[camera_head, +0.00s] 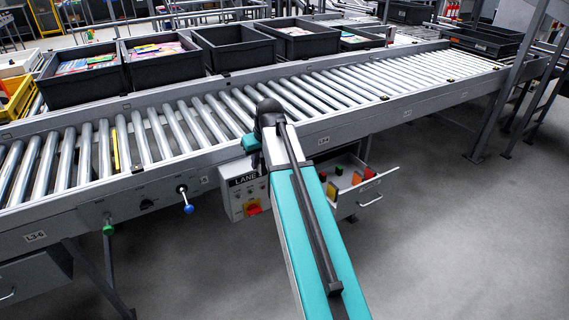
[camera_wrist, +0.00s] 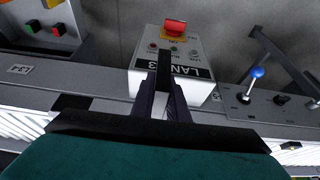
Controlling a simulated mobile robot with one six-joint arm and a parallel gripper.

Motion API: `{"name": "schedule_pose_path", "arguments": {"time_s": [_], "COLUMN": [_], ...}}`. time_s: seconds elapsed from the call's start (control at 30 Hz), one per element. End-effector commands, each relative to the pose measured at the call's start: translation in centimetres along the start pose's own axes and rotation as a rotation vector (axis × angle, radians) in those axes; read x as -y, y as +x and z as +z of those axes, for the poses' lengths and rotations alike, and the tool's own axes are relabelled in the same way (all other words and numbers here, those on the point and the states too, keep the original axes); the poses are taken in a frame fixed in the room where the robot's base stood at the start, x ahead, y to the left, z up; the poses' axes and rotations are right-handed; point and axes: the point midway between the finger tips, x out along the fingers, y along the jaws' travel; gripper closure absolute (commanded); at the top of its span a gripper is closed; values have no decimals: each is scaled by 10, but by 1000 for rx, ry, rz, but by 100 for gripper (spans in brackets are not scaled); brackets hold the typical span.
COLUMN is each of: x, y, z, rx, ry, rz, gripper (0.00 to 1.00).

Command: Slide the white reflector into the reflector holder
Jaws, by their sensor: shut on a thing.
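In the wrist view, my gripper (camera_wrist: 163,85) reaches up from the bottom with its dark fingers close together. A narrow white piece (camera_wrist: 160,104) shows between the fingers; it looks like the white reflector, mostly hidden by them. The fingers appear in front of the white LANE 3 control box (camera_wrist: 199,72); I cannot tell the gap to it. In the head view my arm hides the gripper. I cannot clearly make out the reflector holder. A small dark bracket (camera_head: 137,168) sits on the conveyor's near rail, but I cannot tell if that is it.
The roller conveyor (camera_head: 330,92) crosses the view, with black bins (camera_head: 165,65) behind it. An open drawer (camera_head: 372,184) with several coloured pieces juts out under the rail. A blue-knobbed lever (camera_head: 188,208) and a green knob (camera_head: 108,230) project from the front. The floor at right is clear.

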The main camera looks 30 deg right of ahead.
Motion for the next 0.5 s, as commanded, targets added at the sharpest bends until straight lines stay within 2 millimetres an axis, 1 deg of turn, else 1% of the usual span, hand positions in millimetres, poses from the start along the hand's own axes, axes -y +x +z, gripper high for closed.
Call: {"name": "schedule_pose_path", "arguments": {"time_s": [0.03,0.1,0.17,0.3,0.5], "x": [18,38,55,96,149], "y": [-2,-5,-7,-13,-13], "z": [-6,-12,-17,-26,-31], "rx": [-1,-1,-2,-1,-2], "ry": [-5,-5,-4,-3,1], "rz": [-2,-1,-1,-1,0], "gripper": [100,100,100,100,100]}}
